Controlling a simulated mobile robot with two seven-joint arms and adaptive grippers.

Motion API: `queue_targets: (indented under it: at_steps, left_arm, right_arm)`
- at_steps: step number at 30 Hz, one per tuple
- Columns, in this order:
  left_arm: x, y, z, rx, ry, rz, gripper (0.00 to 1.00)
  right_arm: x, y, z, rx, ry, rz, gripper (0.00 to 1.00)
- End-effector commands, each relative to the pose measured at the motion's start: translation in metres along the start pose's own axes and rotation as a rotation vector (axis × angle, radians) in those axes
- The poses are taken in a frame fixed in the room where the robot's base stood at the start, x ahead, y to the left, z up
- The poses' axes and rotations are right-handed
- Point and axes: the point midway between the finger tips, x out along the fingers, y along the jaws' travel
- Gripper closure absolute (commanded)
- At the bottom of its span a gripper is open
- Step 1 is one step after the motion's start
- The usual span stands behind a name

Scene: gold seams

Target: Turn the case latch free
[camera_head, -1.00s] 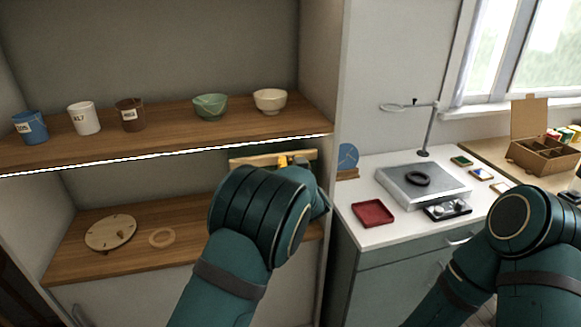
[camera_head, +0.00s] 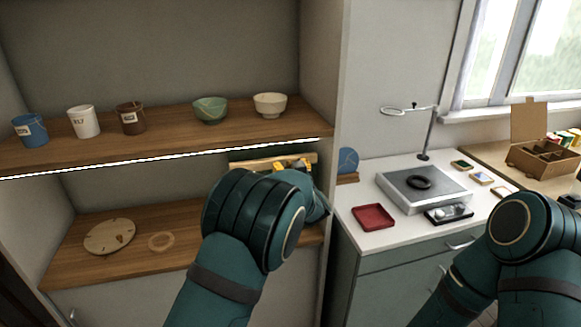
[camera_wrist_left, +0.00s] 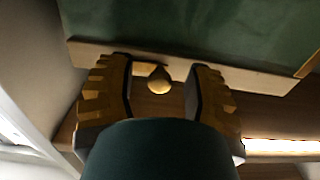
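The brass latch (camera_wrist_left: 159,80), a small rounded knob, sits at that edge. My left gripper (camera_wrist_left: 160,95) is open, with one yellow finger on each side of the latch and a visible gap to both. Its yellow fingertips also show in the head view (camera_head: 292,164). My right gripper is out of view.
The upper shelf (camera_head: 60,150) holds several cups and bowls. A round dial-like disc (camera_head: 109,236) and a pale ring (camera_head: 161,241) lie on the lower shelf. The cabinet's side wall (camera_head: 335,120) stands close right of my left gripper. A red tray (camera_head: 373,217) lies on the counter.

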Motion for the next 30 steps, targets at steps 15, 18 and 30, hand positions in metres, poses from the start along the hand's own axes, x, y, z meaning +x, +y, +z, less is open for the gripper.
queue_targets:
  at_steps: [15, 18, 30]
  left_arm:
    - [-0.046, 0.001, -0.001, 0.001, -0.001, 0.003, 0.49]
    - [-0.067, 0.001, -0.001, 0.0, -0.001, 0.003, 0.49]
    - [-0.118, 0.0, -0.001, -0.001, 0.001, 0.001, 0.49]
  right_arm:
    - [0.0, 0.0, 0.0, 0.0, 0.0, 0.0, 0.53]
    - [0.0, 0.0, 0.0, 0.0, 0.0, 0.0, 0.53]
    - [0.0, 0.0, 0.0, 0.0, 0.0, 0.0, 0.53]
